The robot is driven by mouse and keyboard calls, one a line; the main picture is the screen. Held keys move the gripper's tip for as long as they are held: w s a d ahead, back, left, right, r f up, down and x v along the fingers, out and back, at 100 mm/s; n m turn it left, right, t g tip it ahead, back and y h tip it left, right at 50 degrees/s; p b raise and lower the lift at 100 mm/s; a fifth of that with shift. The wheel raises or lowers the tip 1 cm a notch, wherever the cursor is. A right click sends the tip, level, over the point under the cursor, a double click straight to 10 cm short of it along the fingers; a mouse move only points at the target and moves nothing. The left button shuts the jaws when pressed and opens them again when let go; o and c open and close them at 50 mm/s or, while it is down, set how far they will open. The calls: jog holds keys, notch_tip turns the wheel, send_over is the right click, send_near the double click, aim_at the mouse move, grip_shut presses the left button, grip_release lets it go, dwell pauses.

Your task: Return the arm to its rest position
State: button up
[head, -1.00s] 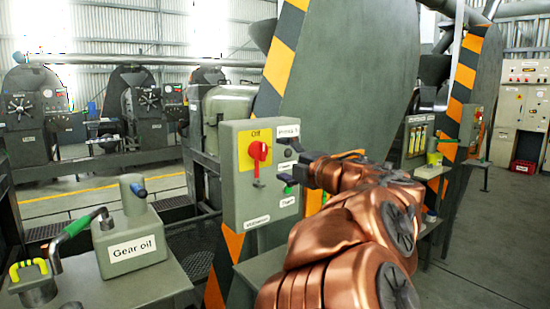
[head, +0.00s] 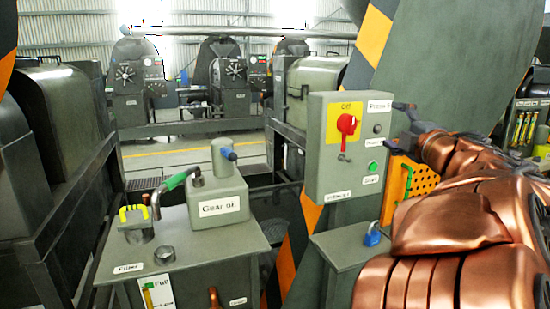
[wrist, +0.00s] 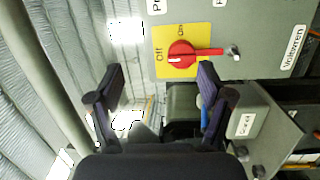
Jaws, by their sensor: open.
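My arm (head: 455,215) is copper-coloured and reaches in from the right of the head view. My gripper (head: 402,128) is at the right edge of the grey control box (head: 322,165), apart from its buttons as far as I can tell. In the wrist view my gripper (wrist: 160,72) has its two dark fingers spread apart with nothing between them. The box carries a red rotary switch (head: 346,124) on a yellow plate marked Off. The switch also shows in the wrist view (wrist: 182,54), beyond the fingertips. A green button (head: 373,168) is on the box's lower right.
A blue padlock (head: 372,236) lies on a lower stand (head: 340,248). A large striped machine (head: 430,60) stands behind the box. Machines line the back.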

jog(key=s+d+f+m+g+h, duration=0.15)
jog(key=s+d+m+h, duration=0.35)
jog(key=d+m+h, duration=0.5)
jog(key=s+f+m+g+p, duration=0.1)
jog(key=s+f+m+g, duration=0.55)
jog(key=f, duration=0.45)
jog(key=s+a+f+m+g+y, duration=0.2)
jog(key=s+a+f+g, duration=0.15)
jog(key=s+f, duration=0.5)
jog(key=s+a+f+g+y, duration=0.3)
jog(key=s+a+f, duration=0.3)
jog(key=s+a, duration=0.3)
jog(key=s+a+f+g+y+p, duration=0.1)
jog(key=s+a+f+g, duration=0.5)
jog(key=s, duration=0.6)
jog(key=a+y, duration=0.1)
jog(key=a, duration=0.1)
jog(key=shift+a+f+y+p, duration=0.3)
jog(key=shift+a+f+y, duration=0.05)
jog(key=shift+y, duration=0.05)
